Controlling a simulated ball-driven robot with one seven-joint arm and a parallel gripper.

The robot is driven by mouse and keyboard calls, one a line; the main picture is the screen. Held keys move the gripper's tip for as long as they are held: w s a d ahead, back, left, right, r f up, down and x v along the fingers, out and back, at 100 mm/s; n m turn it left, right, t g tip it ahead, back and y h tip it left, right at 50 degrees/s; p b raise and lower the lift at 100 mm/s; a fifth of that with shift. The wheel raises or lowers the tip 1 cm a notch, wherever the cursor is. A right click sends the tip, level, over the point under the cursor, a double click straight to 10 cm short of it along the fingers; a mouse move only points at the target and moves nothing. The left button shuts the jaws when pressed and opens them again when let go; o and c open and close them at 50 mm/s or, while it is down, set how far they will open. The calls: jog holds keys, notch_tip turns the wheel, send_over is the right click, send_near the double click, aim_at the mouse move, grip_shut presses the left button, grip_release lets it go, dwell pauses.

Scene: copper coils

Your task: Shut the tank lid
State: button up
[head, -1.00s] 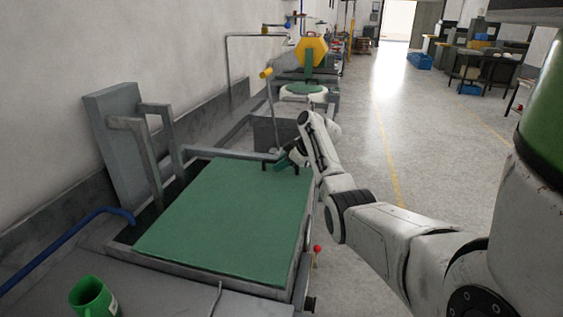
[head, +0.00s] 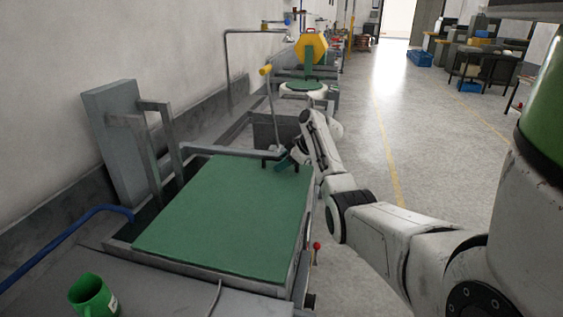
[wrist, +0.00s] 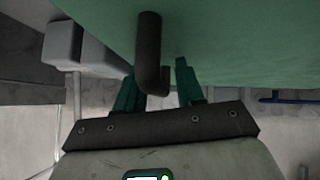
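The tank lid (head: 230,215) is a flat green panel over the grey tank (head: 297,275) in the head view. It looks close to level; I cannot tell whether it rests fully on the rim. A dark gap shows along its left side. My gripper (head: 288,160) is at the lid's far right corner, by a black handle (head: 267,161). In the wrist view the green lid (wrist: 240,40) fills the top. The dark handle (wrist: 149,50) bends down between the green fingers of my gripper (wrist: 158,82). The fingers stand apart, with a gap beside the right one.
A grey upright block (head: 115,140) with bent bars stands left of the tank by the wall. A blue pipe (head: 60,240) and a green mug (head: 92,297) are at the near left. A red-knobbed lever (head: 316,247) is at the right. The floor (head: 400,130) to the right is open.

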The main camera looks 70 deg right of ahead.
jog(key=v, duration=1)
jog(key=shift+r, duration=0.2)
jog(key=shift+d, duration=0.1)
